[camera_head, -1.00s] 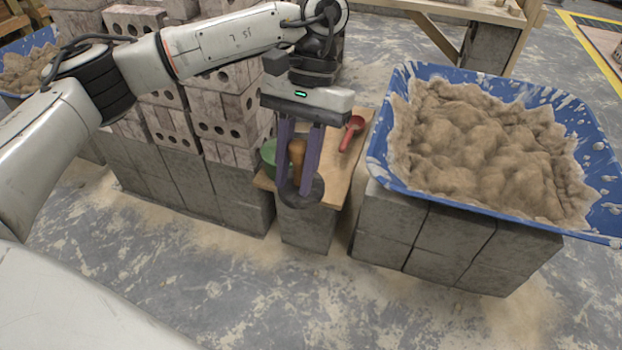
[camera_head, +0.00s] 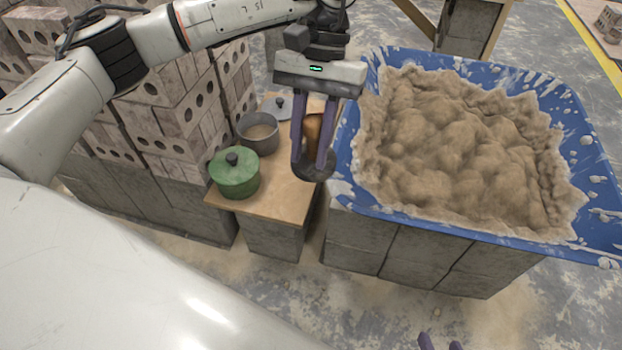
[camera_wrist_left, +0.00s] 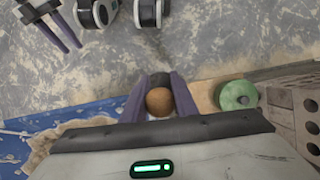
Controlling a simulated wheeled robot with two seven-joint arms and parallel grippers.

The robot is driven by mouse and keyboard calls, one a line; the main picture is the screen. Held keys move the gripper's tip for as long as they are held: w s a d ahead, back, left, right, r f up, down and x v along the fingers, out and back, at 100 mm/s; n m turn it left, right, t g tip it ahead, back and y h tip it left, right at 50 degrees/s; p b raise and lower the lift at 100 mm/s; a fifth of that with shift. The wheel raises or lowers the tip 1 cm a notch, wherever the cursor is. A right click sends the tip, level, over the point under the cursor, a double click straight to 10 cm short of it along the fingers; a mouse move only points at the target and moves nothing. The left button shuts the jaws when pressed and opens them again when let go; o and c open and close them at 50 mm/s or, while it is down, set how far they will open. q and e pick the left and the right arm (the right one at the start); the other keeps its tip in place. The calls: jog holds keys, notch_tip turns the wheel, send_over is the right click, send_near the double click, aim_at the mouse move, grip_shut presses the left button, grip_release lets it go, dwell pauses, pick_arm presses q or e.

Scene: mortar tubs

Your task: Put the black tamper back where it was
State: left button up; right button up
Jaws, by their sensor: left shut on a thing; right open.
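The black tamper (camera_head: 316,171) has a brown wooden handle and a round black foot. My left gripper (camera_head: 311,160) is shut on it and holds it upright, handle between the fingers, foot down. In the head view it appears over the right edge of the wooden board (camera_head: 282,196), beside the blue tub; its height above the board is hard to tell. In the left wrist view the round handle end (camera_wrist_left: 160,101) sits between the fingers. My right gripper (camera_wrist_left: 62,30) is open and empty, over the floor; only its fingertips (camera_head: 438,343) show at the bottom of the head view.
On the board stand a green lidded pot (camera_head: 235,176) and a grey pot (camera_head: 259,133), with a grey lid (camera_head: 283,106) behind. A blue tub (camera_head: 350,180) of mortar stands right, stacked bricks (camera_head: 180,115) left. The board's front middle is clear.

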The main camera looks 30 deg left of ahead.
pick_arm(q)
jog(key=w+a+f+n+t+h+b, duration=0.1)
jog(key=w+a+f+n+t+b, duration=0.1)
jog(key=f+n, duration=0.4)
jog(key=w+a+f+n+t+h+b, duration=0.1)
jog(key=w+a+f+n+b, duration=0.1)
jog(key=f+n, duration=0.4)
jog(key=w+a+f+n+t+h+b, duration=0.1)
jog(key=a+f+n, duration=0.3)
jog(key=f, duration=0.7)
jog(key=shift+w+f+n+t+h+b, duration=0.2)
jog(key=shift+w+n+t, duration=0.15)
jog(key=shift+n, duration=0.35)
jog(key=shift+w+f+n+t+h+b, duration=0.2)
jog(key=shift+n+t, duration=0.25)
jog(key=shift+n, duration=0.25)
jog(key=shift+f, duration=0.2)
jog(key=shift+r, duration=0.1)
pick_arm(e)
jog(key=shift+n+g+y, duration=0.6)
jog(key=shift+n+g, duration=0.2)
jog(key=shift+g, duration=0.1)
jog(key=a, duration=0.1)
jog(key=w+a+f, duration=0.1)
jog(key=a+f, duration=0.1)
jog(key=shift+w+a, duration=0.2)
jog(key=shift+w, duration=0.1)
jog(key=shift+f, duration=0.1)
